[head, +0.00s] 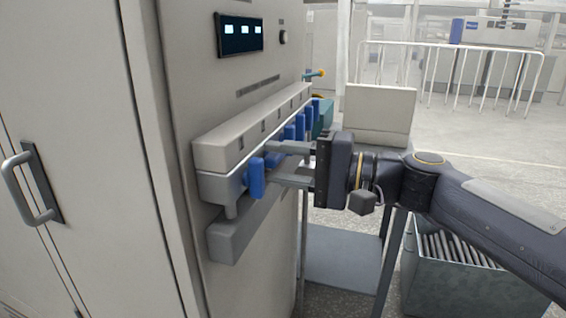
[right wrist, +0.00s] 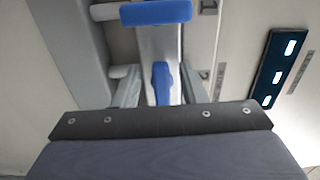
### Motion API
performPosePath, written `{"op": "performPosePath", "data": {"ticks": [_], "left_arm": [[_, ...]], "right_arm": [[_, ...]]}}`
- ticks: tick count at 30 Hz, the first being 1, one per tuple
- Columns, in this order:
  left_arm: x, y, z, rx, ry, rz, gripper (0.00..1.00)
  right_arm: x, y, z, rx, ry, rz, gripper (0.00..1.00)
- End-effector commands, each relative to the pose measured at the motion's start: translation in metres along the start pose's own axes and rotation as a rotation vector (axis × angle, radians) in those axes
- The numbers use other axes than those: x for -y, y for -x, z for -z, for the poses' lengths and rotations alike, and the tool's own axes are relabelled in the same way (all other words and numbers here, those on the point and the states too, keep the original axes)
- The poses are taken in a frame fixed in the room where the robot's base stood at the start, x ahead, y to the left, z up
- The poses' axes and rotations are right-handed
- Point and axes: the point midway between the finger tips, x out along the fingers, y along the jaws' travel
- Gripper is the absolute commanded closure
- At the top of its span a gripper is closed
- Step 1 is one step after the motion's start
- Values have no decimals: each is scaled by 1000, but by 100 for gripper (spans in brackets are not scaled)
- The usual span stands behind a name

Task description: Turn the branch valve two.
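A pale valve block (head: 236,142) on the cabinet side carries a row of several blue handles. The nearest blue handle (head: 257,178) hangs upright, and it also shows at the top of the right wrist view (right wrist: 155,12). The second blue handle (head: 273,160) is partly hidden by my right gripper (head: 290,165). In the right wrist view this second handle (right wrist: 161,84) lies between the two fingers of my right gripper (right wrist: 161,90), with visible gaps on both sides. The gripper is open around it. My left gripper is not in view.
A display panel (head: 240,35) is above the valves. A grey ledge (head: 232,235) juts out below them. A door handle (head: 30,185) is at the left. A grey crate (head: 455,285) stands low at the right, and a white railing (head: 450,45) is behind.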

Motion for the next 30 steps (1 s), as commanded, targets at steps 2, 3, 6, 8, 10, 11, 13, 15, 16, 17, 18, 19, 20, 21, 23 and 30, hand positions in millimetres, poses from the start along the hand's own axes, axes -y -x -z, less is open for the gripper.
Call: {"op": "performPosePath", "data": {"ticks": [2, 3, 6, 8, 10, 11, 13, 15, 16, 17, 18, 19, 20, 21, 23, 30], "left_arm": [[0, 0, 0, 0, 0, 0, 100], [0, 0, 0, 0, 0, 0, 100], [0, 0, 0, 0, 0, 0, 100], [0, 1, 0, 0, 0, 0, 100], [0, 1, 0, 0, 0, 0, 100], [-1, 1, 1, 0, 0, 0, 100], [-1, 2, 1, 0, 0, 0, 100], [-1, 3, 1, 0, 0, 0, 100], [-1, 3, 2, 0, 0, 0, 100], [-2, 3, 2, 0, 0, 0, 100], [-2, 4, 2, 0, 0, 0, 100], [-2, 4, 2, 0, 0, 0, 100], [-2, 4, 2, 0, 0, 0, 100], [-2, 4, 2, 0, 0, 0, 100], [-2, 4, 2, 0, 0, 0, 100], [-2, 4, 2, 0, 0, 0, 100]], "right_arm": [[0, 0, 0, 0, 0, 1, 62], [0, 0, 0, -1, 0, 1, 62], [1, 4, 0, -2, 0, 1, 62], [1, 10, 1, -4, 1, 0, 62], [1, 20, 1, -6, 2, 0, 62], [1, 26, 1, -6, 1, 0, 62], [1, 39, 1, -6, 1, 0, 62], [1, 51, 1, -7, 1, 0, 62], [1, 56, 1, -5, 0, 0, 62], [1, 60, 1, -5, 0, 0, 62], [1, 65, 1, -4, -1, 0, 62], [1, 68, 1, -4, 0, 0, 62], [0, 71, 1, -3, 0, 0, 62], [0, 74, 0, -2, -1, 0, 62], [0, 77, 0, -2, -1, 0, 62], [0, 78, 0, 0, -1, 0, 62]]}}
